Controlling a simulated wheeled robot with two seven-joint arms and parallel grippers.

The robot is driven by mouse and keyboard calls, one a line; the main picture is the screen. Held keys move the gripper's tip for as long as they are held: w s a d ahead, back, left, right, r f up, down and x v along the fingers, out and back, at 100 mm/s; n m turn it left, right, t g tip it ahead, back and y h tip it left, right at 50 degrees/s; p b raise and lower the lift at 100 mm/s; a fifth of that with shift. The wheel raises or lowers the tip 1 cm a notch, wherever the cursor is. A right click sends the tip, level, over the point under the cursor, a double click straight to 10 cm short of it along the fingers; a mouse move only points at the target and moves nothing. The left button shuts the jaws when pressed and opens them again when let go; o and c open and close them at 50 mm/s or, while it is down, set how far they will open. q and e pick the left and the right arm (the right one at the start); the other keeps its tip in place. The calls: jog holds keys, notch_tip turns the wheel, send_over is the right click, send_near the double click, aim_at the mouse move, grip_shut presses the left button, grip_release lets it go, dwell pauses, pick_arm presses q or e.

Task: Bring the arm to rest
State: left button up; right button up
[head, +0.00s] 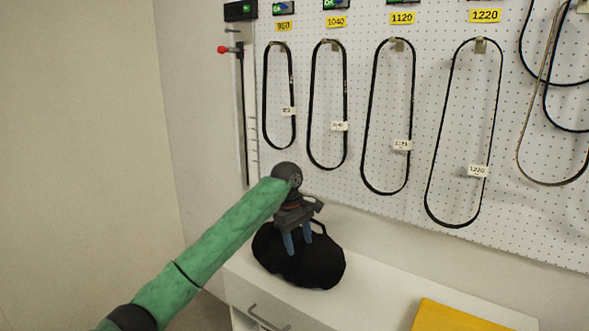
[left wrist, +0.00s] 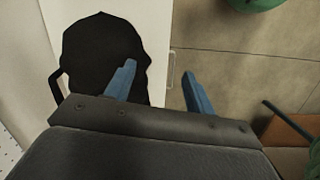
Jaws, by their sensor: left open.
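My left arm (head: 215,238) comes in from the lower left in a green sleeve. My left gripper (head: 297,243) points down with its two blue fingers apart. In the head view it overlaps a black bag-like object (head: 318,268) on the white cabinet. In the left wrist view the fingers (left wrist: 160,85) are spread with nothing between them, and the black object (left wrist: 98,50) lies beyond the left finger. I cannot tell how high the fingers are above it. My right gripper is not in view.
A white pegboard (head: 500,200) behind holds several hanging black belts (head: 364,115) with yellow number labels. The white cabinet top (head: 385,290) is bare right of the black object, up to a yellow item (head: 450,318). A cabinet handle (head: 268,318) sticks out in front.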

pick_arm(q)
jog(key=s+a+f+m+t+h, duration=0.25)
jog(key=s+f+m, duration=0.35)
jog(key=s+f, duration=1.7)
jog(key=s+a+f+m+t+y, duration=0.15)
jog(key=s+a+f, duration=0.25)
jog(key=s+a, duration=0.8)
jog(key=s+a+f+m+y, duration=0.3)
jog(key=s+a, duration=0.5)
jog(key=s, duration=0.7)
jog(key=s+d+f+g, duration=0.1)
jog(key=s+d+f, duration=0.1)
jog(key=f, duration=1.6)
jog(key=s+d+f+g, duration=0.1)
jog(key=s+f, duration=0.2)
jog(key=f, duration=1.6)
jog(key=shift+d+h, duration=0.3)
jog(key=shift+d, duration=0.1)
